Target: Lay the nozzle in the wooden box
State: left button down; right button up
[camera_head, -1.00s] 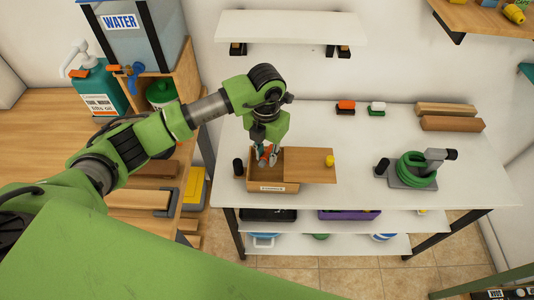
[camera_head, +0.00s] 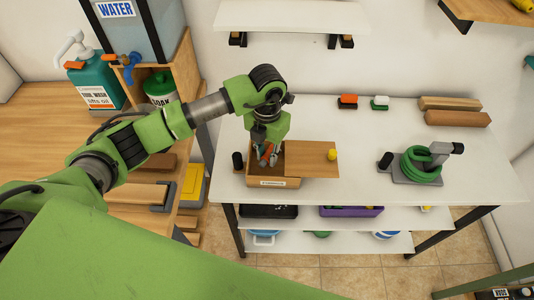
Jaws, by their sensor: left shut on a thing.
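The wooden box (camera_head: 273,183) stands on the white table near its front left part. Its wooden lid (camera_head: 310,158) with a yellow knob lies to the right, leaving the left part of the box open. My left gripper (camera_head: 267,158) points down into that opening. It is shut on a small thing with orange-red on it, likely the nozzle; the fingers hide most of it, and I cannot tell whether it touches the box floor. My right gripper is not in view.
A green hose coil on a grey stand (camera_head: 420,165) is at the right of the table (camera_head: 350,130). A black cylinder (camera_head: 238,161) stands just left of the box. Red (camera_head: 348,101) and green-white (camera_head: 380,102) brushes and wooden blocks (camera_head: 456,118) lie at the back.

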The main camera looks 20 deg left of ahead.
pick_arm(q)
jog(key=shift+f+b, duration=0.55)
jog(key=shift+f, duration=0.15)
jog(key=shift+f, duration=0.15)
jog(key=c, duration=1.8)
grip_release()
jog(key=shift+o, duration=0.2)
notch_tip(320, 180, up, 12)
